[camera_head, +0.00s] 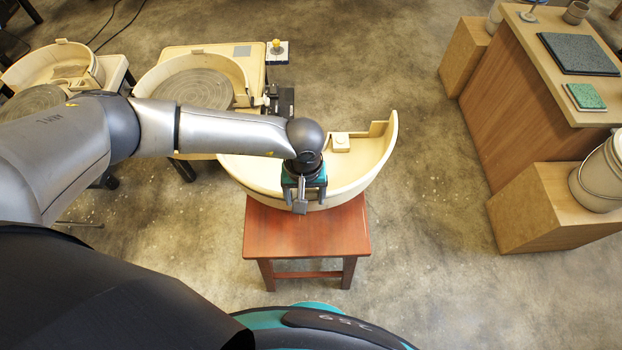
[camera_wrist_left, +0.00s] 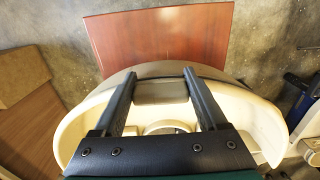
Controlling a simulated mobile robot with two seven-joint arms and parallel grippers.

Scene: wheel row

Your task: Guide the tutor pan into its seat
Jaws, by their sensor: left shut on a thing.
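The tutor pan (camera_head: 368,172) is a cream, half-round splash pan with a tall curved wall and a small block inside. My left gripper (camera_head: 300,204) is shut on its near wall in the head view. In the left wrist view the two fingers (camera_wrist_left: 161,90) straddle a grey part of the rim, and the pan (camera_wrist_left: 75,130) curves away on both sides. The pan overlaps the red stool (camera_head: 310,235); I cannot tell whether it touches it. My arm hides the pan's left part. A wheel head (camera_head: 193,90) sits in a cream surround at upper left. My right gripper is out of view.
Another wheel (camera_head: 35,102) stands at far left. A small stand with a yellow knob (camera_head: 276,46) is beside the middle wheel. Floor between pan and cabinet is clear.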

